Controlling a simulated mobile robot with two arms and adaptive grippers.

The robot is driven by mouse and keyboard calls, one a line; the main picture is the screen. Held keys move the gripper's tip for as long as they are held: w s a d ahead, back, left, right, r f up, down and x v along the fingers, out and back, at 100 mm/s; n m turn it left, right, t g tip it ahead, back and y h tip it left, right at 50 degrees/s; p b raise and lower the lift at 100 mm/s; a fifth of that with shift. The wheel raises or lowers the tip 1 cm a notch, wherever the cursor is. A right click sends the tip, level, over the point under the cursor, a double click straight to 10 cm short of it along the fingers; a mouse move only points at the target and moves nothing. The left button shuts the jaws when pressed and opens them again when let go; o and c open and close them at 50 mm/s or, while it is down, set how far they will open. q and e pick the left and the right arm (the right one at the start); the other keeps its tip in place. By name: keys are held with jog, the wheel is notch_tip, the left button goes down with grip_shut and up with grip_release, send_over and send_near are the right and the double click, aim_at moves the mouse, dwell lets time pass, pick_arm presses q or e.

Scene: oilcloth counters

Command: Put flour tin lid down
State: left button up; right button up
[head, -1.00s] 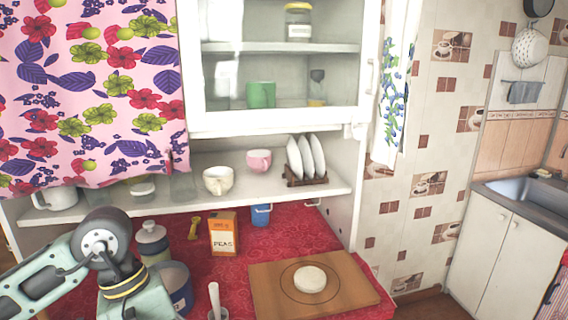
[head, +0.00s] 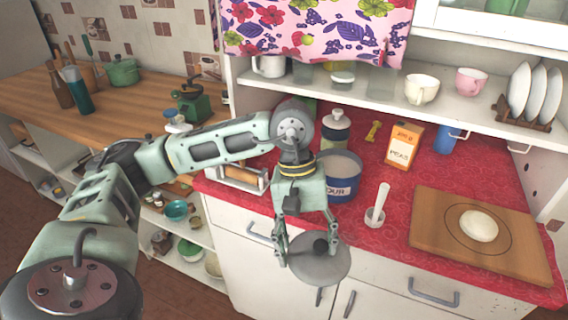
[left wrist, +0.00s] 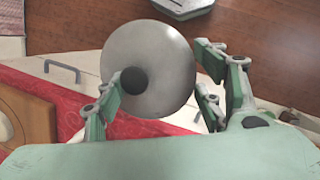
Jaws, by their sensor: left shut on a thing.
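The flour tin lid (head: 333,270) is a grey disc with a dark round knob. My left gripper (head: 308,248) is shut on it and holds it in front of the counter's front edge, over the drawers. In the left wrist view the lid (left wrist: 150,52) shows between the fingers of the left gripper (left wrist: 165,85), the knob close to one finger. The flour tin (head: 341,187) is dark blue with part of its label showing. It stands open on the red oilcloth (head: 330,218), behind the gripper. My right gripper is not in view.
A wooden board (head: 435,230) with dough (head: 478,226) lies further right. A peas box (head: 403,146) and a canister (head: 335,127) stand behind. A rolling pin (head: 240,176) lies left.

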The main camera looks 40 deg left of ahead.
pick_arm(q)
jog(key=w+a+r+n+t+y+b, duration=0.1)
jog(key=a+n, duration=0.5)
jog(key=n, duration=0.7)
jog(key=w+a+r+n+t+y+b, duration=0.1)
jog(key=w+a+r+n+t+y, duration=0.2)
jog(key=n, duration=0.9)
notch_tip(320, 180, up, 2)
jog(key=w+a, duration=0.2)
jog(key=shift+a+r+n+t+b, duration=0.15)
jog(key=shift+a+n+t+b, duration=0.15)
jog(key=shift+a+n+t, duration=0.1)
jog(key=w+a+p, duration=0.2)
jog(key=w+a, duration=0.1)
jog(key=w, duration=0.1)
jog(key=w+a+p, duration=0.2)
jog(key=w+a, duration=0.2)
jog(key=w, duration=0.1)
jog(key=w+a+p, duration=0.2)
jog(key=w+a, duration=0.1)
jog(key=w, duration=0.2)
jog(key=shift+w+a+r, duration=0.1)
jog(key=shift+w+a, duration=0.05)
jog(key=shift+a, duration=0.1)
notch_tip(320, 180, down, 3)
jog(key=shift+f, duration=0.1)
jog(key=shift+d+f+p, duration=0.1)
jog(key=shift+f+p, duration=0.6)
jog(key=shift+f, duration=1.4)
